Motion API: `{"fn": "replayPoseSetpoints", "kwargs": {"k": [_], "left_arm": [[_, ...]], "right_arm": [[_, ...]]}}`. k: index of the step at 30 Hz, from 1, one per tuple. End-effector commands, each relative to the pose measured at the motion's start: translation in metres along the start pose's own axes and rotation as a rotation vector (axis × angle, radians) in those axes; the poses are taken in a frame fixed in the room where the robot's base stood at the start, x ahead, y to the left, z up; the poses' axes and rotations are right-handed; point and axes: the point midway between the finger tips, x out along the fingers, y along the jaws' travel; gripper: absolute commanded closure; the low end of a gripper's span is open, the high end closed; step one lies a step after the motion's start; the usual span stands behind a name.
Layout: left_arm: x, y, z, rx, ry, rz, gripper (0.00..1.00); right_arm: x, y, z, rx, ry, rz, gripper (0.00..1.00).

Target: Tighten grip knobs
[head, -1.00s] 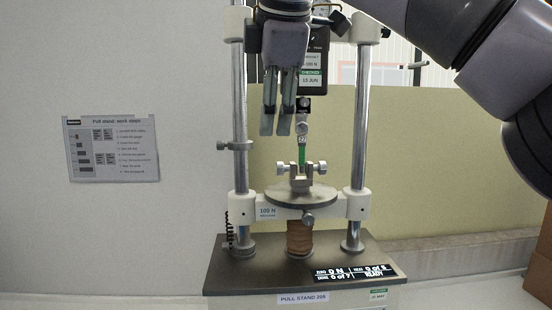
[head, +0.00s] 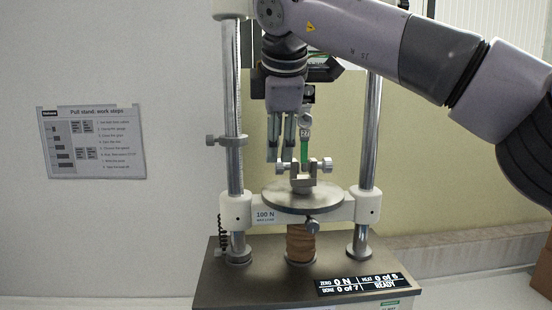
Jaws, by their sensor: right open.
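The pull stand (head: 300,270) stands upright in the middle with two steel columns. On its round plate (head: 303,196) sits a metal grip (head: 303,182) with a round knob on each side: the left grip knob (head: 281,167) and the right grip knob (head: 326,164). A green specimen (head: 304,150) rises upright from the grip, below the gauge hardware. My right gripper (head: 280,160) points down with two fingers slightly apart, empty, its tips close to the left grip knob. I cannot tell whether they touch. My left gripper is out of view.
The stand's left column (head: 231,120) carries a clamp (head: 226,141) close left of my gripper. The display (head: 358,284) on the base reads 0 N and READY. A work steps sheet (head: 92,143) hangs on the wall. A brown box (head: 543,284) is at the right edge.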

Motion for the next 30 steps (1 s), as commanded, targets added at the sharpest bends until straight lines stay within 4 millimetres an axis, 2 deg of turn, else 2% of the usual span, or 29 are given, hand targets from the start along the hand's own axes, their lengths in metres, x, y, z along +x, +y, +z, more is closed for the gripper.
{"fn": "replayPoseSetpoints", "kwargs": {"k": [6,12,23,30], "left_arm": [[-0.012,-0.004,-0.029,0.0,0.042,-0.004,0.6],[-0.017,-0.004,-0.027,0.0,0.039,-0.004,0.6],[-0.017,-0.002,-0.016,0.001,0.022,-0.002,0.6],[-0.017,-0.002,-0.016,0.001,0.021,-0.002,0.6]], "right_arm": [[0.041,0.0,0.0,-0.002,-0.001,-0.002,0.54],[0.062,0.001,0.0,-0.001,0.0,0.0,0.54],[0.068,0.0,0.0,-0.001,0.001,0.001,0.54],[0.068,0.0,0.0,-0.001,0.001,0.001,0.7]]}}
